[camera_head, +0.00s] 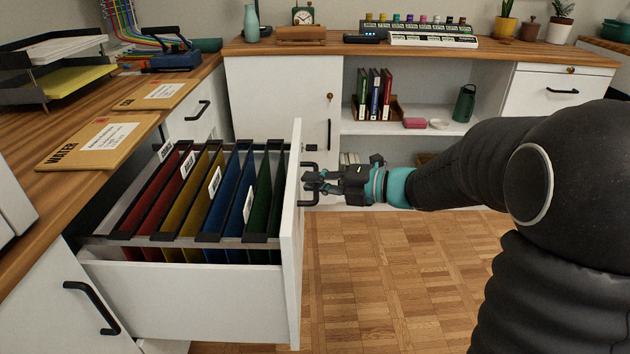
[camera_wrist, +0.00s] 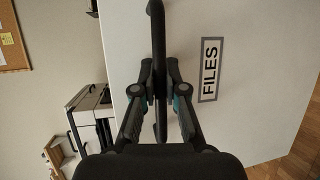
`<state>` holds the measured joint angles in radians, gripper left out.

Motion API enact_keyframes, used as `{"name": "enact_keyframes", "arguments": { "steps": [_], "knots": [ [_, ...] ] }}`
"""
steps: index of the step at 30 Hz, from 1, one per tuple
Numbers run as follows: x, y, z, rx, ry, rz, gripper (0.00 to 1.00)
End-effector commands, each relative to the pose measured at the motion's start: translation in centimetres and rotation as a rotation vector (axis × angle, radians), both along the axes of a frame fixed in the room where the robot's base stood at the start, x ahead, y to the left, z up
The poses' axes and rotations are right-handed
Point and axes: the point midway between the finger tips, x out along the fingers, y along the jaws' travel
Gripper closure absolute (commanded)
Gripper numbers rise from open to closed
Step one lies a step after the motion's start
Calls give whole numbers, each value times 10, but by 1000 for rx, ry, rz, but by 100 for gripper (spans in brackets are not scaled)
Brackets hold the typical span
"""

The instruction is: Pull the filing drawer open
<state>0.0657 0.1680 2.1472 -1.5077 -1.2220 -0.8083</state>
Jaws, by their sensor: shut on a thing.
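The filing drawer (camera_head: 180,291) is white and stands pulled well out of the desk on the left in the head view. Red, yellow, blue and green hanging folders with white tabs show inside it. Its front panel also shows in the wrist view (camera_wrist: 240,120), with a "FILES" label (camera_wrist: 209,69). The black bar handle (camera_head: 307,168) is on the outer face of the front; it also shows in the wrist view (camera_wrist: 156,25). My gripper (camera_head: 312,181) is shut on the handle, with its fingers on either side of the bar in the wrist view (camera_wrist: 160,88).
Envelopes (camera_head: 100,140) and a paper tray (camera_head: 50,65) lie on the wooden desktop at left. A closed cabinet (camera_head: 280,90) and open shelves (camera_head: 400,145) stand behind. The parquet floor (camera_head: 390,280) right of the drawer is clear.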

Motion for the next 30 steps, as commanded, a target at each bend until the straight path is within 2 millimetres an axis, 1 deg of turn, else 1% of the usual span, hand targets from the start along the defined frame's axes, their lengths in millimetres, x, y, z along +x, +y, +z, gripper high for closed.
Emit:
{"name": "enact_keyframes", "arguments": {
  "steps": [5, 6, 7, 15, 19, 23, 30],
  "knots": [
    [0, 0, -1, -1, 3, 0, 100],
    [0, 0, -1, -1, 3, 0, 84],
    [0, 0, -1, -1, 3, 0, 78],
    [0, -1, -1, -1, 1, -1, 78],
    [-1, -6, 1, 0, 0, -3, 78],
    [-7, -22, 4, -1, -1, -5, 78],
    [-23, -65, 13, -1, 0, -7, 78]
  ]
}}
